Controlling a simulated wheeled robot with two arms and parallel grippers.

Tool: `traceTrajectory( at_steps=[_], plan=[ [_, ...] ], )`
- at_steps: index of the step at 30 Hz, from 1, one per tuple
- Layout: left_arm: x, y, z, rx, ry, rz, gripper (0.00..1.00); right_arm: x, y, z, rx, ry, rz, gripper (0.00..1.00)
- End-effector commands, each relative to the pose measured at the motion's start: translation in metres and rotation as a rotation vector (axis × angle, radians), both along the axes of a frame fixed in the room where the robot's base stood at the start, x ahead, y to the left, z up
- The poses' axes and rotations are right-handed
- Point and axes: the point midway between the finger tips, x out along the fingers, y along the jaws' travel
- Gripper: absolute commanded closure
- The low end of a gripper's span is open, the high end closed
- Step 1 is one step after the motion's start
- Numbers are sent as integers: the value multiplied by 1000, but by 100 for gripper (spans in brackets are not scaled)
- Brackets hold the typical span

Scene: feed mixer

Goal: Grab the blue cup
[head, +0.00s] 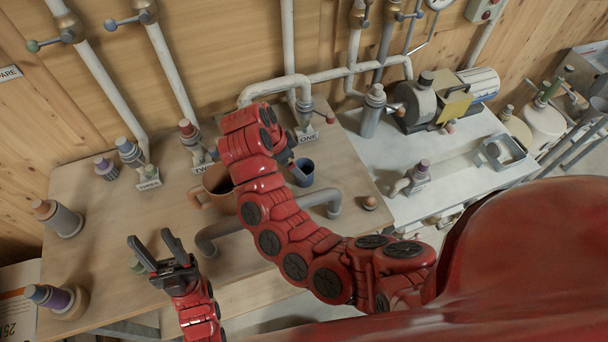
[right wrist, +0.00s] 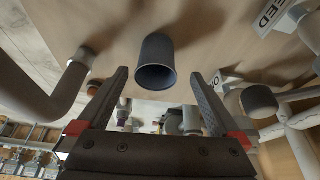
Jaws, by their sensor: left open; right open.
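The blue cup (head: 305,174) stands upright on the wooden table, below the pipe outlet labelled ONE. In the right wrist view the cup (right wrist: 155,62) appears upside down, between and beyond the spread fingers of my right gripper (right wrist: 159,78). The fingers are open and do not visibly touch it. In the head view the right gripper (head: 290,168) is close to the cup's left side, largely hidden by its own arm. My left gripper (head: 153,254) is open and empty over the table's front left.
A brown mug (head: 217,182) stands left of the blue cup. A bent grey pipe (head: 318,198) runs in front of the cup, and a valve outlet (head: 305,112) stands behind it. Bottles (head: 58,217) stand at the left.

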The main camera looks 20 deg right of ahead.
Motion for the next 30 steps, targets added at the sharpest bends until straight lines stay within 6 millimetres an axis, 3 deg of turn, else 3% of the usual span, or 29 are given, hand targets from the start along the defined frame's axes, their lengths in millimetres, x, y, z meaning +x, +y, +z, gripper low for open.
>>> traceTrajectory(
  at_steps=[5,11,16,24,26,30],
  plan=[
    [0,0,5,0,0,0,50,-1,-5,-9,1,3,0,0],
    [0,0,32,0,0,0,50,-5,-21,-29,2,10,-1,0],
    [0,0,36,0,0,0,50,-3,-27,-50,-1,6,1,0],
    [0,0,35,0,0,0,50,-2,-28,-55,1,0,1,0],
    [0,0,35,0,0,0,50,-2,-28,-55,1,1,1,7],
    [0,0,35,0,0,0,50,-2,-28,-55,1,2,1,32]
  ],
)
